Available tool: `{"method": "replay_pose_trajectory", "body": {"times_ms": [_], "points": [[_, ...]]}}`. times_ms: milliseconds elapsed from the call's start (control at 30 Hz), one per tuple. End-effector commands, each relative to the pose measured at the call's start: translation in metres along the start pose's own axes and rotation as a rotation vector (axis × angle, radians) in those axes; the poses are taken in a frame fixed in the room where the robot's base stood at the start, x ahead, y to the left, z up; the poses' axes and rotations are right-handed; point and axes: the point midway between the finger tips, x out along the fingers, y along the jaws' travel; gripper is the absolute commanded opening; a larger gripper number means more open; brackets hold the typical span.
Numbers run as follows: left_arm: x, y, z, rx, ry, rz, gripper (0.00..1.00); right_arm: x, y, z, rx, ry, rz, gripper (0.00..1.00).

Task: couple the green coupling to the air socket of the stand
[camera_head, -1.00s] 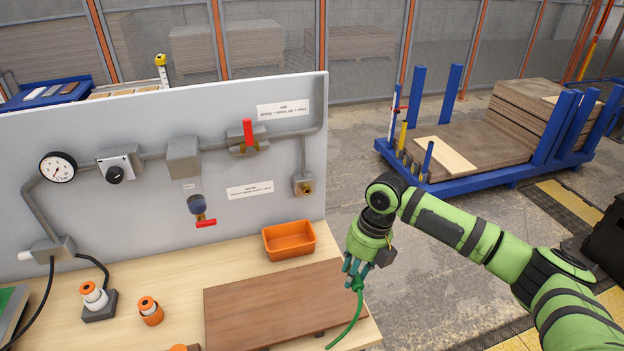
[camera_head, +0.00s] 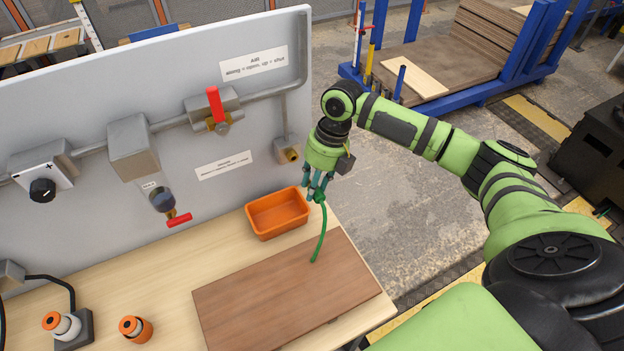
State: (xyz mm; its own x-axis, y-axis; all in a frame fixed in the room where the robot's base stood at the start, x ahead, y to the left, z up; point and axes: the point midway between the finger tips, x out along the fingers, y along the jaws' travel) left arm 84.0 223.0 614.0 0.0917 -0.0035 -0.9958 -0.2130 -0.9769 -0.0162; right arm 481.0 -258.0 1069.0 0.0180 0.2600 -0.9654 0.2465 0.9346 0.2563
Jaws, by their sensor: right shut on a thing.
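The green coupling (camera_head: 319,196) with its short green hose hangs from my right gripper (camera_head: 318,189), which is shut on it. The hose curves down over the brown board. The air socket (camera_head: 291,155) is a brass fitting on a grey box low at the right end of the stand's grey panel (camera_head: 90,110). My right gripper is to the right of the socket and a little lower in the picture, apart from it. The fingers partly hide the coupling. The red-handled air valve (camera_head: 216,104) stands upright on the pipe. My left gripper is not in view.
An orange bin (camera_head: 278,213) sits below the socket, close to the gripper. A brown board (camera_head: 285,290) lies on the wooden bench. Orange-and-white fittings (camera_head: 136,329) stand at the front left. Open floor lies right of the panel; a blue cart (camera_head: 470,97) stands behind.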

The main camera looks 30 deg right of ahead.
Motion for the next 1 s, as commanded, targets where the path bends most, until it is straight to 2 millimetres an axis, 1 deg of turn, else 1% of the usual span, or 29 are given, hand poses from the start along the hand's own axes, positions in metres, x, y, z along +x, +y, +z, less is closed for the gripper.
{"method": "replay_pose_trajectory", "body": {"times_ms": [200,333,700,833,1000], "points": [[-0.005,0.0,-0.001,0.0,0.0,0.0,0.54,-0.001,0.001,0.001,-0.009,-0.003,-0.002,0.0],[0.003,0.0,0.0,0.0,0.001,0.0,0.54,0.002,0.003,0.012,-0.008,-0.006,0.0,0.0],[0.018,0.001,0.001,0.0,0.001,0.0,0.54,0.002,0.009,0.046,-0.007,-0.006,-0.001,0.0],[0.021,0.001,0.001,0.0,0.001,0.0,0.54,0.001,0.01,0.053,-0.007,-0.006,-0.001,0.0],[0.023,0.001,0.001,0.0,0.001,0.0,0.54,0.0,0.012,0.057,-0.008,-0.004,-0.002,0.0]]}}
